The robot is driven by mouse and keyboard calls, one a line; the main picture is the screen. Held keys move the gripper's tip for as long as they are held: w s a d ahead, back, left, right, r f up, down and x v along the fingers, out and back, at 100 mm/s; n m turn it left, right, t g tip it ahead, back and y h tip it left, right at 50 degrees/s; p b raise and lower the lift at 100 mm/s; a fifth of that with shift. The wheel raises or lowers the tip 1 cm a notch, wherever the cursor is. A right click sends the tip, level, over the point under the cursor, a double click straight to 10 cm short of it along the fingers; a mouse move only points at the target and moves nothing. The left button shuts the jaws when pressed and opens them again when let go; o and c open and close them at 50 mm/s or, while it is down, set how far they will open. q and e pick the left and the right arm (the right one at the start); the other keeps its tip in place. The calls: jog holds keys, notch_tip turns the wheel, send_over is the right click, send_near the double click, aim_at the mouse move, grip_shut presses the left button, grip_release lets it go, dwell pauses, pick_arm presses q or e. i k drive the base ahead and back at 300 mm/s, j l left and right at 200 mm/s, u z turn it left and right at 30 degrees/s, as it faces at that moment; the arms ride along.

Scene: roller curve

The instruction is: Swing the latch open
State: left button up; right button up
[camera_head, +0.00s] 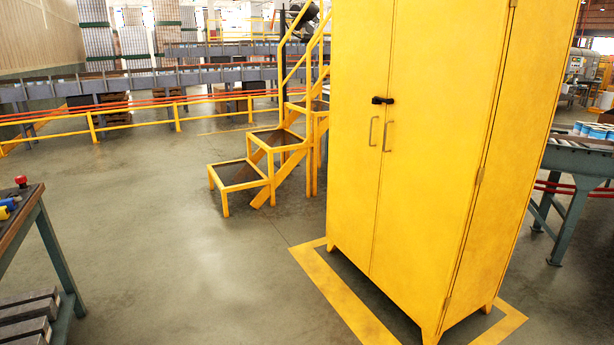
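A small black latch (382,100) sits on the front of a tall yellow two-door cabinet (440,180). The latch lies roughly level across the seam between the two doors, above the handles. Both doors look closed. A thin upright handle (373,131) is on the left door, and another (387,135) is on the right door. Neither of my grippers shows in the head view.
Yellow steps (262,150) with railings stand left of the cabinet. A workbench (40,230) with a red knob is at the left edge. A conveyor table (580,160) is on the right. Open grey floor (190,240) lies in front, with yellow floor tape (340,295) around the cabinet.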

aim_at(390, 101)
jog(key=i+z, duration=0.25)
jog(key=i, duration=0.15)
jog(key=i+j+z, duration=0.45)
jog(key=i, duration=0.3)
